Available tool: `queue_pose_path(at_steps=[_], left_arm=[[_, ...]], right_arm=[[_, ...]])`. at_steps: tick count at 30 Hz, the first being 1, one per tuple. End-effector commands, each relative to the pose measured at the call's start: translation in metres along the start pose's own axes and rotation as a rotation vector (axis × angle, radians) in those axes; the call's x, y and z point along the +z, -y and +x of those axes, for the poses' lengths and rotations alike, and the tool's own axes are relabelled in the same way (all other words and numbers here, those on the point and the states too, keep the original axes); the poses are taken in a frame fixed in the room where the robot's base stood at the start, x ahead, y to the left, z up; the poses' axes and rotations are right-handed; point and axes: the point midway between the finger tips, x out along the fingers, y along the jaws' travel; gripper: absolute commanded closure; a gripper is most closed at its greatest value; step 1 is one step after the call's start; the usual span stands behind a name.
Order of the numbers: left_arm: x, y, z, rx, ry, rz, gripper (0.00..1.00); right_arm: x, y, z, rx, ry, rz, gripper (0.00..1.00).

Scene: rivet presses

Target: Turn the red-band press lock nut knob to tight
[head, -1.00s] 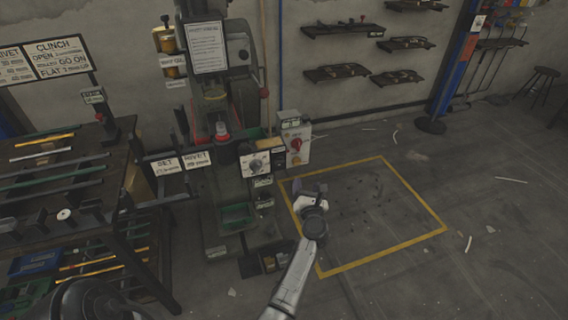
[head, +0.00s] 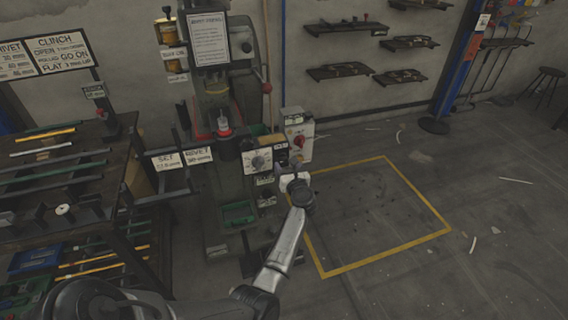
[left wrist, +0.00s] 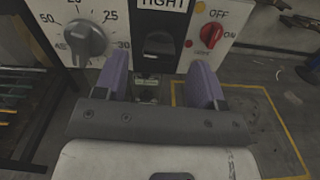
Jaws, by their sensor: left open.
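The press (head: 212,100) with a red band (head: 224,133) stands against the wall in the head view. In the left wrist view a dark knob (left wrist: 159,43) sits under a TIGHT label (left wrist: 163,3); it looks like the lock nut knob, and its turn position is unclear. My left gripper (head: 296,178) is at the press's front right. In the left wrist view the left gripper (left wrist: 160,78) is open and empty, its purple fingers on either side of the dark knob's line, apparently short of it. My right gripper is not in view.
A grey numbered dial (left wrist: 86,39) is left of the dark knob, and a red OFF/ON switch (left wrist: 208,36) is right of it. A rack with rods (head: 60,180) stands left of the press. The yellow-outlined floor area (head: 380,215) is clear of large objects.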

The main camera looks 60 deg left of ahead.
Motion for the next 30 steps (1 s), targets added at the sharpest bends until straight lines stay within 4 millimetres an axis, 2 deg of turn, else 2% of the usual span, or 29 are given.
queue_pose_path(at_steps=[3,9,22,30], left_arm=[[-0.001,0.000,0.017,0.001,0.001,0.000,0.36],[0.000,0.000,0.032,0.001,0.001,0.000,0.36],[0.000,0.000,0.037,0.000,0.000,0.000,0.36],[0.000,0.000,0.037,0.000,0.000,0.000,0.62]], right_arm=[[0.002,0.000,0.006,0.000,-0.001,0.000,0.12],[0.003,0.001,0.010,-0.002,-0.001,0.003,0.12],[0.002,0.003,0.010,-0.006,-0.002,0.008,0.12],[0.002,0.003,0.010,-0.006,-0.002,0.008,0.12]])
